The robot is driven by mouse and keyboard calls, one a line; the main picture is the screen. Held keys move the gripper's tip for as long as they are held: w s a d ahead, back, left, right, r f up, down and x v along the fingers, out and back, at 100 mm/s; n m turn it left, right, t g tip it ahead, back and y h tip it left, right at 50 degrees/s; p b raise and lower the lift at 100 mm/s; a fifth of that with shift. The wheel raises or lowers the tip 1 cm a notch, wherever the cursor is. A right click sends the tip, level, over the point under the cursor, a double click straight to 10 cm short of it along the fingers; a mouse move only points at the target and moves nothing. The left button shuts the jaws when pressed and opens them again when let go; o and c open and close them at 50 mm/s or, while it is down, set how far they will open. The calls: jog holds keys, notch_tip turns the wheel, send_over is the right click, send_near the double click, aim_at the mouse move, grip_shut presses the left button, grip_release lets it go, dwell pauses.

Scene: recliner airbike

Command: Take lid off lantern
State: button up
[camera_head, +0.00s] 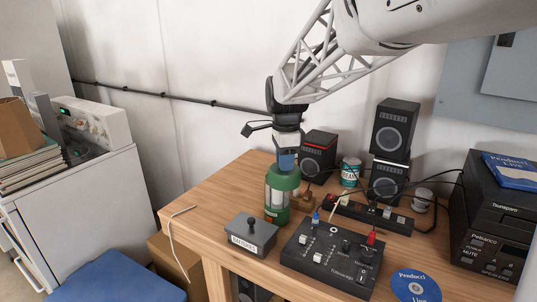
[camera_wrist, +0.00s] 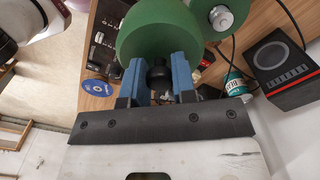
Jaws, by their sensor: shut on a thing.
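The lantern (camera_head: 277,213) stands on the wooden table, with a green base and a pale clear middle. Its green lid (camera_head: 283,178) is directly above the clear part in the head view; I cannot tell whether they touch. My gripper (camera_head: 286,160) points down at the lid from above. In the wrist view, the blue fingers of my gripper (camera_wrist: 158,80) are shut on the black knob (camera_wrist: 157,74) of the lid (camera_wrist: 150,38). A green part with a silver knob (camera_wrist: 222,18) shows beyond the lid, probably the lantern's base. The lid hides most of the lantern there.
A grey switch box (camera_head: 250,237) and a black control box (camera_head: 333,256) stand in front of the lantern. Speakers (camera_head: 318,155), a can (camera_head: 350,172) and cables are behind and to the right. A blue disc (camera_head: 415,287) lies at the front right. Bare table is left of the lantern.

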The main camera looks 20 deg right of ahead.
jog(key=s, duration=0.8)
jog(key=shift+a+r, duration=0.3)
jog(key=shift+r, duration=0.05)
dwell(0.4)
jog(key=w, duration=2.4)
jog(key=w+a+f, duration=0.1)
jog(key=w+f, duration=0.4)
jog(key=w, duration=0.7)
jog(key=w+a+f, duration=0.2)
jog(key=w+f, duration=0.3)
jog(key=w, duration=0.7)
jog(key=shift+f+n, duration=0.15)
jog(key=shift+n, duration=0.25)
jog(key=shift+f, duration=0.1)
jog(key=shift+f, duration=2.45)
